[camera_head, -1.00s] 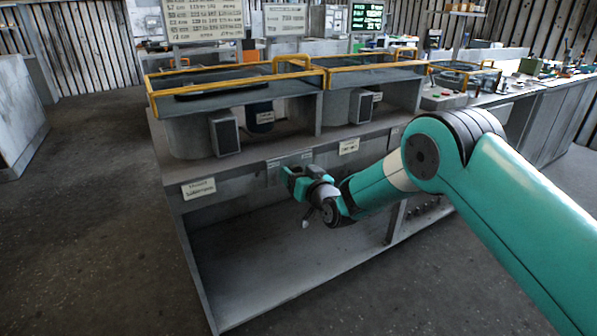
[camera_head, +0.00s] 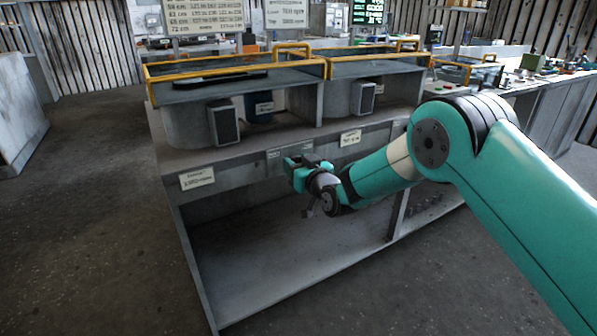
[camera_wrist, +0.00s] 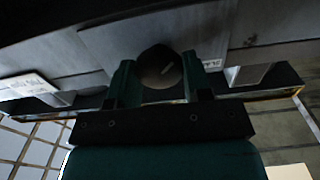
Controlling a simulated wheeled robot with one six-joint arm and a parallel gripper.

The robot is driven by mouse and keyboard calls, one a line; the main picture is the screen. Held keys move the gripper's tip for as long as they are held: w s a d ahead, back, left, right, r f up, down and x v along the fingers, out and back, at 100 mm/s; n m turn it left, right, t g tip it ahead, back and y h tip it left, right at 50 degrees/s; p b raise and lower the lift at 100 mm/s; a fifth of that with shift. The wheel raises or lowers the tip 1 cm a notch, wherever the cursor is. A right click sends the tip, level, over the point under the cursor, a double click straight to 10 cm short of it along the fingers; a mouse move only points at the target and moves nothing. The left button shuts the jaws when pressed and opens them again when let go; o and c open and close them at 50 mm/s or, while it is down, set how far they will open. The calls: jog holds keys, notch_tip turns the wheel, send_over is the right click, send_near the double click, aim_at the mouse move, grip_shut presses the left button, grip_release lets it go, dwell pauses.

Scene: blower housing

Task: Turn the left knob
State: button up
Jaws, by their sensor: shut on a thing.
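A dark round knob (camera_wrist: 160,66) with a short pale line on its face sits on the grey front panel in the wrist view. My gripper (camera_wrist: 160,84) has one finger on each side of the knob and is shut on it. In the head view my gripper (camera_head: 300,165) is at the front panel of the left bench unit, and the knob is hidden behind it.
Paper labels are on the front panel, left (camera_head: 197,178) and right (camera_head: 350,138) of my gripper. An open lower shelf (camera_head: 290,265) lies below. Yellow rails (camera_head: 235,71) and dark vents (camera_head: 223,122) are above and behind.

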jog(key=shift+d, duration=0.1)
jog(key=o, duration=0.9)
jog(key=shift+s, duration=0.1)
jog(key=b+v, duration=0.7)
jog(key=v, duration=1)
jog(key=shift+d, duration=0.15)
